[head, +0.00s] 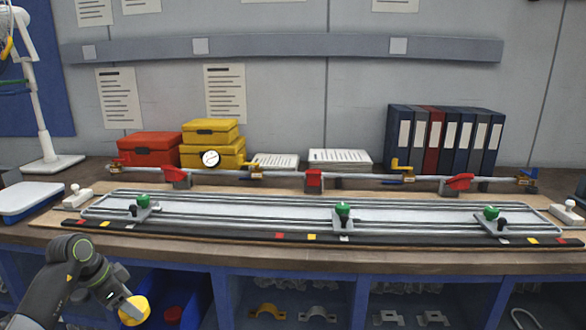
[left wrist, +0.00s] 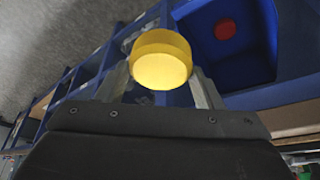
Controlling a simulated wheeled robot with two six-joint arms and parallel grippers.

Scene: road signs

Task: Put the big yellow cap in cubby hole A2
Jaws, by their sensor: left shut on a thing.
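The big yellow cap (head: 134,311) is a round disc held at the tips of my left gripper (head: 122,304), low at the left in front of the bench. In the left wrist view the yellow cap (left wrist: 161,62) sits between the two grey fingers, which are shut on it. The cubby holes are blue-framed openings under the bench top; one holds metal brackets (head: 318,313). No label A2 is readable, so I cannot tell which hole it is. My right gripper is not in view.
A blue bin (left wrist: 262,50) with a red cap (left wrist: 225,29) inside lies close to the held cap. The bench top (head: 330,258) carries a long rail fixture (head: 270,213) with green knobs. Yellow and red boxes and binders (head: 440,140) stand behind it.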

